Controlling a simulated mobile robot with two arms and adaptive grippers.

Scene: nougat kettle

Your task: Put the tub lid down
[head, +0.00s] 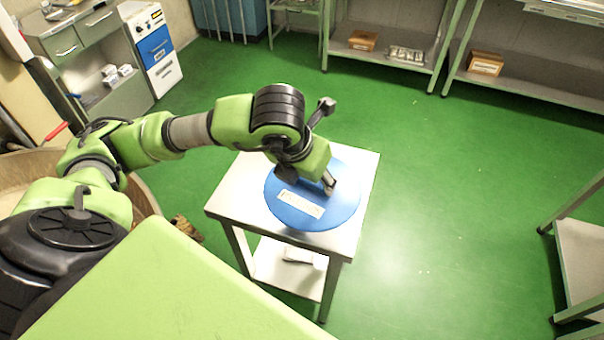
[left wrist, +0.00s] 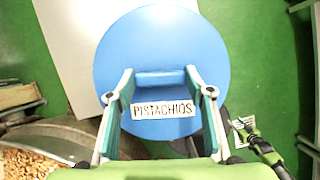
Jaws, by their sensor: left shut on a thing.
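The tub lid (head: 345,208) is a round blue disc with a white label that reads PISTACHIOS in the left wrist view (left wrist: 160,40). My left gripper (head: 328,182) is shut on the lid's raised blue grip; its two fingers flank that grip in the left wrist view (left wrist: 160,80). The lid is level over the small white table (head: 230,200) and reaches its right edge. I cannot tell whether its underside touches the tabletop. My right gripper is not seen.
A large tub (head: 146,205) stands at the left, partly behind my arm; tan contents (left wrist: 25,163) show in the left wrist view. The table's lower shelf (head: 275,272) holds a small white item. Shelving (head: 395,62) lines the back. Green floor is clear right of the table.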

